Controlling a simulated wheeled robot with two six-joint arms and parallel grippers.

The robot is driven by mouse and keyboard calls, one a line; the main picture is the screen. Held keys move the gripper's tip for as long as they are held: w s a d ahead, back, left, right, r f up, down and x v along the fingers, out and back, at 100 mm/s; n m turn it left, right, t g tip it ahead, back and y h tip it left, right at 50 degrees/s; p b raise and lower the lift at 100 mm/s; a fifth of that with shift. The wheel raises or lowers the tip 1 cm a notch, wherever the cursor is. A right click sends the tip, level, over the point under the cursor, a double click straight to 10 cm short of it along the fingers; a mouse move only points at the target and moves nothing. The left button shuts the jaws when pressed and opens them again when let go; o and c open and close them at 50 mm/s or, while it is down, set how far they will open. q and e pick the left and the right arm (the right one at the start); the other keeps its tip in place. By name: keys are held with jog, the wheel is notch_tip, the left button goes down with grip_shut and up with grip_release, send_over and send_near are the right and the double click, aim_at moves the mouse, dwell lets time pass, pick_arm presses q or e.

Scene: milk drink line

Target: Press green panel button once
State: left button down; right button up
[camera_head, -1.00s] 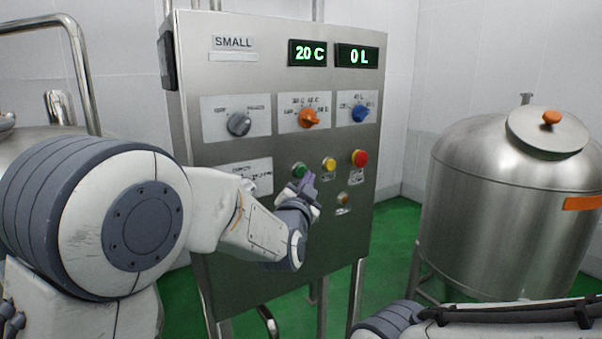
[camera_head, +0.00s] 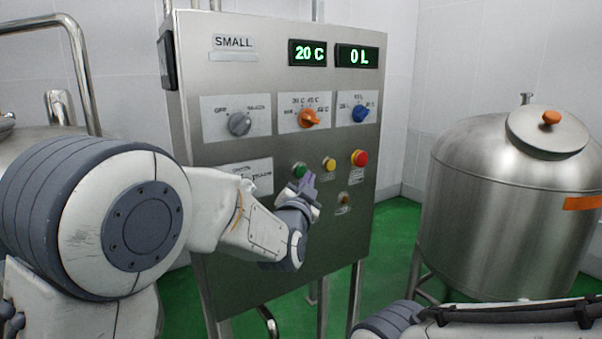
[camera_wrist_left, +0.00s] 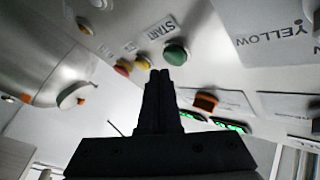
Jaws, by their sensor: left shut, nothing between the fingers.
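The green button (camera_head: 300,170) sits on the steel control panel (camera_head: 250,290), left of the yellow button. In the left wrist view the green button (camera_wrist_left: 175,53) is beside the START label, just past the fingertips. My left gripper (camera_head: 306,184) is shut and empty, its tips just below and in front of the green button in the head view. In the left wrist view the shut fingers (camera_wrist_left: 160,75) point toward the button; whether they touch it I cannot tell. My right gripper is out of view.
A yellow button (camera_head: 329,164) and a red button (camera_head: 360,158) lie right of the green one. Above are a grey knob (camera_head: 239,124), an orange knob (camera_head: 309,118) and a blue knob (camera_head: 360,114). Displays read 20 C and 0 L. A steel tank (camera_head: 490,215) stands right.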

pick_arm(q)
jog(key=shift+w, duration=0.1)
jog(key=shift+w+a+b, duration=0.25)
jog(key=shift+w+b, duration=0.05)
jog(key=shift+w, duration=0.05)
jog(key=shift+w+a, duration=0.25)
jog(key=shift+w, duration=0.1)
dwell(1.0)
jog(key=shift+s, duration=0.1)
jog(key=shift+s+d+b, duration=0.5)
jog(key=shift+s+b, duration=0.05)
jog(key=shift+s, duration=0.05)
jog(key=shift+s+d, duration=0.1)
